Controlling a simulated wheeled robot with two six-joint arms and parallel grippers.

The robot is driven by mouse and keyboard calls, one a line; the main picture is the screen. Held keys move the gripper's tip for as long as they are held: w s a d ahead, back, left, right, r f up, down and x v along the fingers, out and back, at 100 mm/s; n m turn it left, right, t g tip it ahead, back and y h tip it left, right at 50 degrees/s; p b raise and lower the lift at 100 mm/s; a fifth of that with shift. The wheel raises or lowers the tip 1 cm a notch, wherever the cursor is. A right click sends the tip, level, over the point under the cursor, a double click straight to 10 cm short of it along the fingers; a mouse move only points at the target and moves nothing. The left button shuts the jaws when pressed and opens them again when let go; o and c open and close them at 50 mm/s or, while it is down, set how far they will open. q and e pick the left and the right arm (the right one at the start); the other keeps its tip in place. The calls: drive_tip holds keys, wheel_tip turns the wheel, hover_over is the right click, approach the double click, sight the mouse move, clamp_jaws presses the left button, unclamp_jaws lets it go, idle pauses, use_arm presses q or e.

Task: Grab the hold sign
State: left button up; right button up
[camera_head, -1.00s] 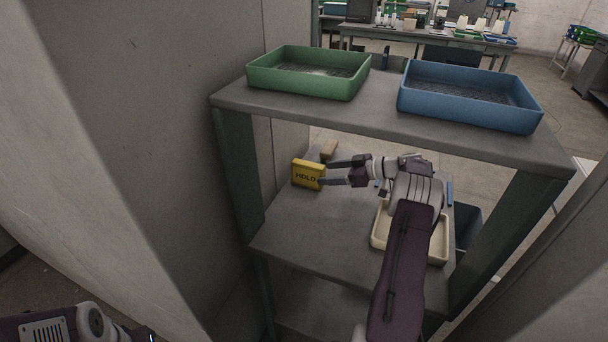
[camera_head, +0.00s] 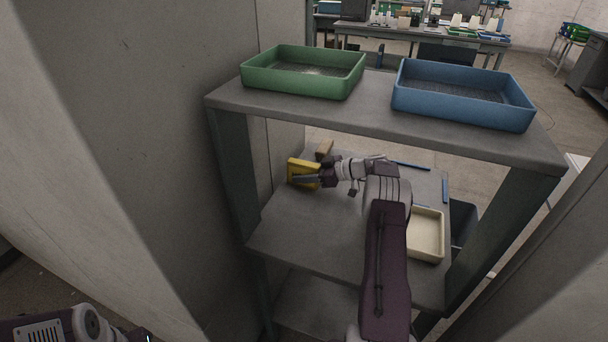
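The yellow hold sign (camera_head: 298,166) stands on the grey middle shelf, near its far left side. My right gripper (camera_head: 305,179) reaches it from the right. The near finger lies across the front of the sign and covers its lettering. The other finger is hidden, apparently behind the sign, so I cannot tell whether the fingers press on it. Only a piece of my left arm shows at the bottom left, and its gripper is out of view.
A cream tray (camera_head: 427,234) is right of my forearm. Above, the upper shelf (camera_head: 375,117) carries a green tray (camera_head: 303,72) and a blue tray (camera_head: 462,94). A wall closes the left side.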

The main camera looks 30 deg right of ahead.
clamp_jaws()
wheel_tip(320, 180, up, 10)
drive_tip(key=shift+r+p, duration=0.1)
drive_tip(key=shift+p, duration=0.2)
